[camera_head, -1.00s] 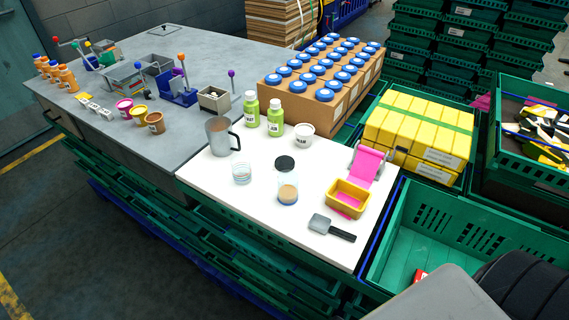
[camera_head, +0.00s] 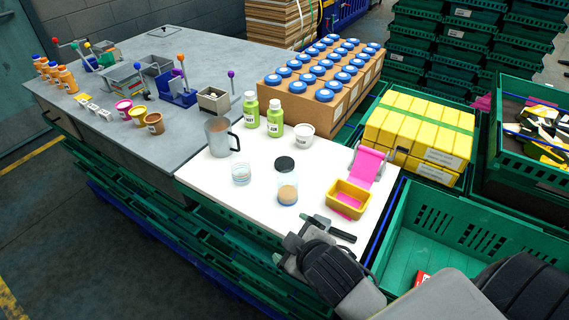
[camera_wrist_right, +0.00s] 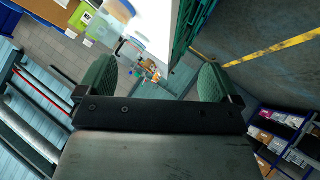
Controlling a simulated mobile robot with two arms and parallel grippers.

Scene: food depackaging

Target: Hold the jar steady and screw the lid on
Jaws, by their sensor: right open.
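A clear glass jar (camera_head: 288,195) with light brown contents stands upright on the white worktop. A dark round lid (camera_head: 285,163) sits at its top; I cannot tell whether it is tight. My right gripper (camera_head: 294,247) is at the front edge of the worktop, in front of the jar and apart from it. In the right wrist view the right gripper's (camera_wrist_right: 155,80) two green-padded fingers are wide apart with nothing between them. My left gripper is not in either view.
A small clear glass (camera_head: 241,174) and a grey jug (camera_head: 219,137) stand left of the jar. A yellow tray (camera_head: 348,199) is to the right. Green bottles (camera_head: 275,116) and a white tub (camera_head: 303,134) stand behind.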

